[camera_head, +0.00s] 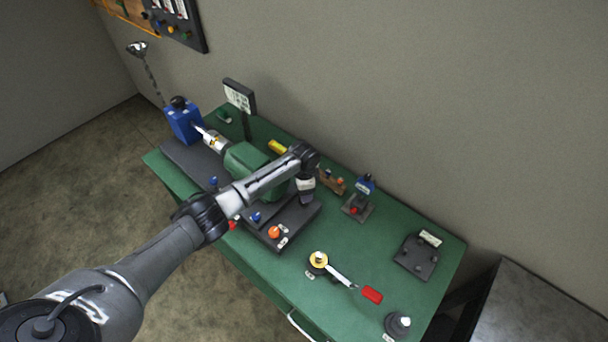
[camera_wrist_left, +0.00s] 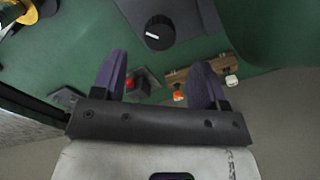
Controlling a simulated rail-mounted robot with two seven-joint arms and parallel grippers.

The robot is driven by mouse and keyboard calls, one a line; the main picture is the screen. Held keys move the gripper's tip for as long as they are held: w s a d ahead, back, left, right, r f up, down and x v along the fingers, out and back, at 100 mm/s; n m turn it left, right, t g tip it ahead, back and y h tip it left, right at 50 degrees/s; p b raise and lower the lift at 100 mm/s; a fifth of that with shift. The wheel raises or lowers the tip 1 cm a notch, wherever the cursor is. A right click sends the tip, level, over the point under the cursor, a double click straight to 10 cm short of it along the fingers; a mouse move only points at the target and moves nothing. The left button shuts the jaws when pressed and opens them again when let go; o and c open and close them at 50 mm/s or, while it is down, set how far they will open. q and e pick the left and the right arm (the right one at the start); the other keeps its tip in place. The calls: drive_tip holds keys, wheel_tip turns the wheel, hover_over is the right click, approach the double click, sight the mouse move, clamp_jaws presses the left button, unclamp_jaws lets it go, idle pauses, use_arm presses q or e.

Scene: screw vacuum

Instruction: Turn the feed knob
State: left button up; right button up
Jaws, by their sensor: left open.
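A black round knob (camera_wrist_left: 160,33) with a white pointer line sits by a dark plate at the top of the left wrist view. No readable label shows whether it is the feed knob; I cannot make it out in the head view. My left gripper (camera_head: 305,192) is over the machine on the green bench in the head view. In the left wrist view its two purple fingers (camera_wrist_left: 160,62) are spread and empty, with the knob beyond their tips, apart from them. My right gripper is in neither view.
A wooden block (camera_wrist_left: 176,78) lies behind my right-hand finger.

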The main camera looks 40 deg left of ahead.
use_arm(q)
wheel_tip(320, 180, up, 8)
drive_tip(key=shift+f, duration=0.2)
idle(0.8)
